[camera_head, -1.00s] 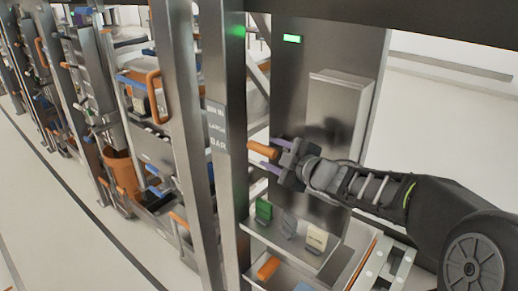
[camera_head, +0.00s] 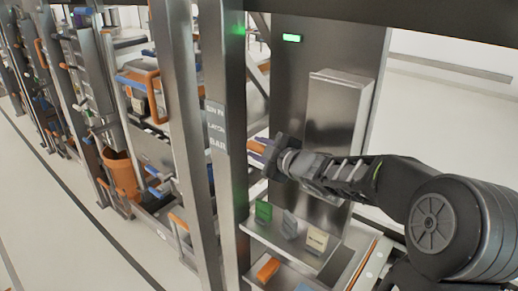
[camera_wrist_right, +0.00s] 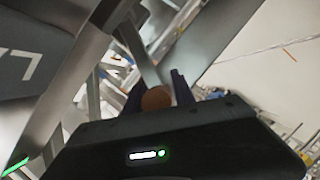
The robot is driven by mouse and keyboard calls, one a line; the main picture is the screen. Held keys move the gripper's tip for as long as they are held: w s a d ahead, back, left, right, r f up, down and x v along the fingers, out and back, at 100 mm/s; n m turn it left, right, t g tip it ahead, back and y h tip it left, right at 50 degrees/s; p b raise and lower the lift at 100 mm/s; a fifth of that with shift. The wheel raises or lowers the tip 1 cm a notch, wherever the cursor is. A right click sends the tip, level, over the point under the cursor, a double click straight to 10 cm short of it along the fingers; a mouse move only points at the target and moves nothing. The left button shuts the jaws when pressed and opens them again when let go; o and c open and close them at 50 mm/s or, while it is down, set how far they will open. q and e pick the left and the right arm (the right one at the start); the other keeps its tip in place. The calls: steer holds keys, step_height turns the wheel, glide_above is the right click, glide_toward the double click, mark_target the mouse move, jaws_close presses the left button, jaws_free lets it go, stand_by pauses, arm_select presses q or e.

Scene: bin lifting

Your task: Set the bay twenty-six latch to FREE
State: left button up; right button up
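The orange latch handle (camera_head: 256,147) sticks out beside a grey upright post at the middle of the head view. In the right wrist view its rounded brown-orange end (camera_wrist_right: 157,98) shows between two dark fingers. My right gripper (camera_head: 264,152) reaches in from the right. Its fingers lie on both sides of the handle and appear to touch it, so it looks shut on the handle. The gripper body hides part of the handle. A sign plate (camera_head: 216,126) on the post carries small lettering, with BAR readable on its lowest line. My left gripper is not in view.
A green lamp (camera_head: 291,38) is lit on the dark panel above a grey box (camera_head: 338,112). Below the gripper a shelf (camera_head: 288,247) holds green, grey and cream blocks. An orange bin (camera_head: 122,176) stands at left. Clear floor lies at lower left.

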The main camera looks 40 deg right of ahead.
jaws_close()
stand_by(1.0)
